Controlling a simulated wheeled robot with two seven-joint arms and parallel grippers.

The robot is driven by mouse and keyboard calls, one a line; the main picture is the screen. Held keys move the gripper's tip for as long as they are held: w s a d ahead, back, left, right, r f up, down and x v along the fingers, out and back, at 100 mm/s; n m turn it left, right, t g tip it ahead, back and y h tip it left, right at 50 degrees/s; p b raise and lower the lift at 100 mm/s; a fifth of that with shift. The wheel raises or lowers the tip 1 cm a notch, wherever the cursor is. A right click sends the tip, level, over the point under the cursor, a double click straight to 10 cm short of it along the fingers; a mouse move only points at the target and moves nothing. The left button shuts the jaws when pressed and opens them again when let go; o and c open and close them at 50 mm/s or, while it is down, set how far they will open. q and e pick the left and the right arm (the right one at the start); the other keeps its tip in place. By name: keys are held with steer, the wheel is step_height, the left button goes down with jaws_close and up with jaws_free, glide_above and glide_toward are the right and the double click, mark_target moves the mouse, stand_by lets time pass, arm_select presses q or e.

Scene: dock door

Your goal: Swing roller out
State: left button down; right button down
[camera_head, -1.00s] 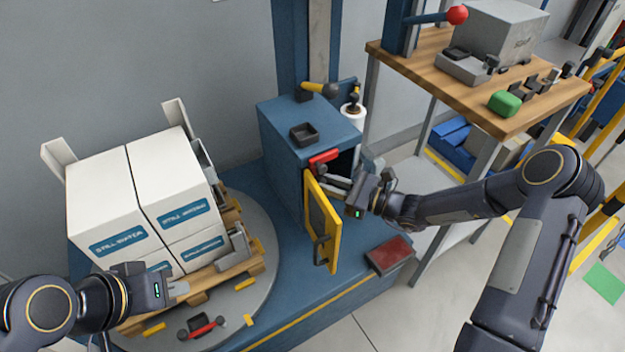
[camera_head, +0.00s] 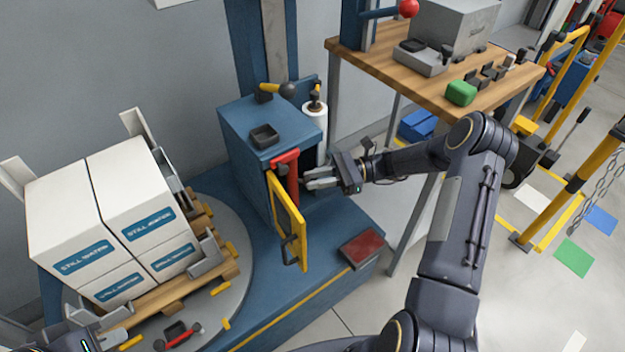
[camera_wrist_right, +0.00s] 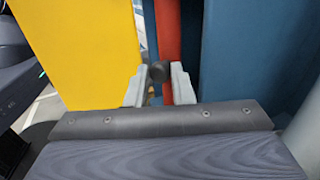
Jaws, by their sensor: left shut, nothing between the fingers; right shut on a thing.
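A red swing arm (camera_head: 293,185) stands at the open front of the blue cabinet (camera_head: 250,140), its long upright part showing beside the yellow door (camera_head: 288,222). The yellow door hangs open. My right gripper (camera_head: 309,178) comes in from the right and is shut on a dark knob (camera_wrist_right: 157,72) at the red swing arm, which also shows behind the fingers in the right wrist view (camera_wrist_right: 168,35). I cannot make out the roller itself clearly. My left gripper (camera_head: 120,325) is shut and empty at the lower left, by the pallet's near corner.
White boxes (camera_head: 150,215) stand on a pallet on a grey turntable (camera_head: 240,285). A white film roll (camera_head: 314,125) stands beside the cabinet. A red pad (camera_head: 361,250) lies on the blue base. A wooden workbench (camera_head: 430,85) stands behind my right arm.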

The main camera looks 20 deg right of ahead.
stand_by(0.4)
steer(key=c, duration=1.3)
jaws_free()
steer(key=shift+r, duration=0.1)
